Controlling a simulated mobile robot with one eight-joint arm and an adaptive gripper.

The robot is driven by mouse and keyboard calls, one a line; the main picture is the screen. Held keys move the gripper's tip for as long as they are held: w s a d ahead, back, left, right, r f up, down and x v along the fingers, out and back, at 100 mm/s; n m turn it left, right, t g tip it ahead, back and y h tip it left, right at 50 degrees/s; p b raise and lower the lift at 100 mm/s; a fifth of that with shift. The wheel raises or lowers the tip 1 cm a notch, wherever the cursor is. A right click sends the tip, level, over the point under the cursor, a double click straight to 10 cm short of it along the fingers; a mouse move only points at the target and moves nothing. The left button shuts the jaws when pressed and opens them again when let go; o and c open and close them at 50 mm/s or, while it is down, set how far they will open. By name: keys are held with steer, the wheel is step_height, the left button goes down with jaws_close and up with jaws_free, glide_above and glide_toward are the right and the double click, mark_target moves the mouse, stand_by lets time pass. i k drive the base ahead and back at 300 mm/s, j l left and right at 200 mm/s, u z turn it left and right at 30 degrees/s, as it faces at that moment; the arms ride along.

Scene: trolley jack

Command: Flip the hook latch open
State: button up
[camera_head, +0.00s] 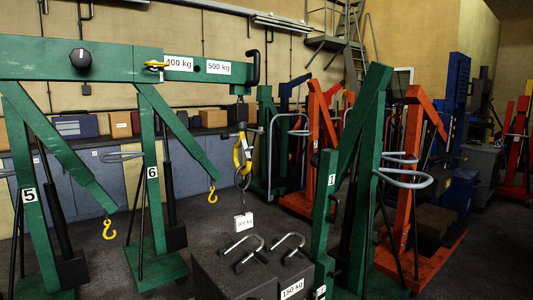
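A yellow hook (243,156) hangs on a short chain below the right end of a green crane boom (110,62). A dark, thin part lies beside the hook's upper end; it is too small to tell whether it is the latch or how it stands. A dark ring or shackle (243,182) hangs at the hook's lower end, with a white tag (243,222) below it. I cannot tell how the ring and hook engage. My gripper is not in view.
Dark weight blocks (245,275) with metal handles stand under the hook. A green post (328,190) and green crane legs rise close on the right. Other yellow hooks (109,229) hang at left. Orange cranes (403,180) stand behind at right. A grey cabinet lines the wall.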

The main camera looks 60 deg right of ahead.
mark_target(247, 149)
steer(key=z, duration=1.8)
